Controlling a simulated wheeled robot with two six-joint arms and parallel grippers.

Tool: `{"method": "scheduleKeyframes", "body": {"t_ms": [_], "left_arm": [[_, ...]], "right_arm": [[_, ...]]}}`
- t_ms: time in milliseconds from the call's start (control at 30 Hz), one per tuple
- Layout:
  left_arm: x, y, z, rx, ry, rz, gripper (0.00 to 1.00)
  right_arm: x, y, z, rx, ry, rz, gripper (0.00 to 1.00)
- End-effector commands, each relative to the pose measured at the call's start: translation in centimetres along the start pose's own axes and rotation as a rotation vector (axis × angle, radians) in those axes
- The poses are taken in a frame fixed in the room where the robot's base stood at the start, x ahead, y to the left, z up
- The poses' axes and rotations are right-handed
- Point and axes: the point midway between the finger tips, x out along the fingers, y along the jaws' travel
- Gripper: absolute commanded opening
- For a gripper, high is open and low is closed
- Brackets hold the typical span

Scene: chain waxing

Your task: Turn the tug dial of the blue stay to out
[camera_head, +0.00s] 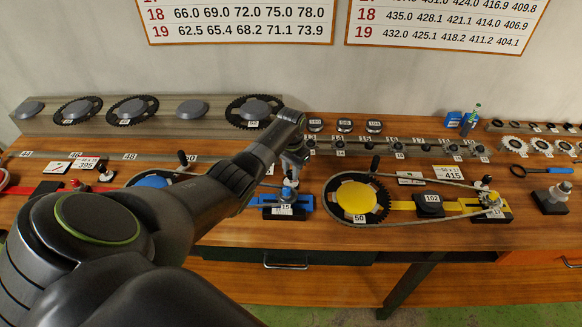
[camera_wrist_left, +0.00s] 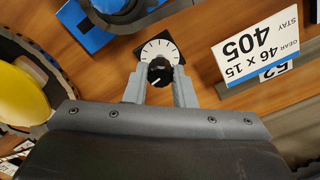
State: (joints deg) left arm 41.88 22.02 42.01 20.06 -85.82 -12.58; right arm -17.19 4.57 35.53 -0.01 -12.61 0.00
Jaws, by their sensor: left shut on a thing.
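The tug dial (camera_wrist_left: 160,72) shows in the left wrist view as a black knob over a white, tick-marked face on a black square plate. A pale line on the knob points to the lower left of that picture; no word on the face is readable. My left gripper (camera_wrist_left: 161,76) has its two grey fingers on either side of the knob, shut on it. In the head view my left gripper (camera_head: 293,163) is just behind the blue stay (camera_head: 304,203), and I cannot make out the dial there. The blue stay also shows in the wrist view (camera_wrist_left: 82,29). My right gripper is out of view.
A card (camera_wrist_left: 262,45) reading gear 46 x 15, stay 405 stands close to the gripper. A yellow chainring with a chain (camera_head: 357,198) lies to the right in the head view. My left arm hides part of the left bench. A rail with dark chainrings (camera_head: 130,108) runs behind.

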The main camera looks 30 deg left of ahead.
Motion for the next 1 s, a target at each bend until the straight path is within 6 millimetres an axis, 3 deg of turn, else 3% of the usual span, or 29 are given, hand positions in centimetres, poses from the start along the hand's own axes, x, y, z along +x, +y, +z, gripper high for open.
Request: {"method": "scheduleKeyframes", "body": {"t_ms": [1000], "left_arm": [[-0.14,-0.08,-0.11,-0.966,0.004,-0.001,0.01]], "right_arm": [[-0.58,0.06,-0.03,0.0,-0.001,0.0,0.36]]}}
